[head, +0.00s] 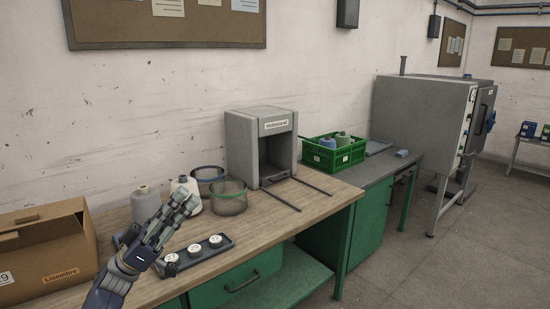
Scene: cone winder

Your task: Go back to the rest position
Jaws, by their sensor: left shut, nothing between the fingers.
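My left gripper (182,200) comes in from the lower left in the head view. It is shut and empty, held over the front left of the wooden workbench (285,222). It overlaps the dark tray (226,243) with white round pieces and hides part of it. Behind it stand a grey cone (145,203) and a pale cone (192,193), partly covered by the fingers. I cannot tell how far above the bench the gripper is. My right gripper is not in view.
A cardboard box (45,255) stands left of my arm. Two mesh baskets (229,198) and a grey machine (260,145) stand behind. A green crate (334,153) with cones is farther right. A large grey cabinet (425,110) stands beyond. The floor at lower right is free.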

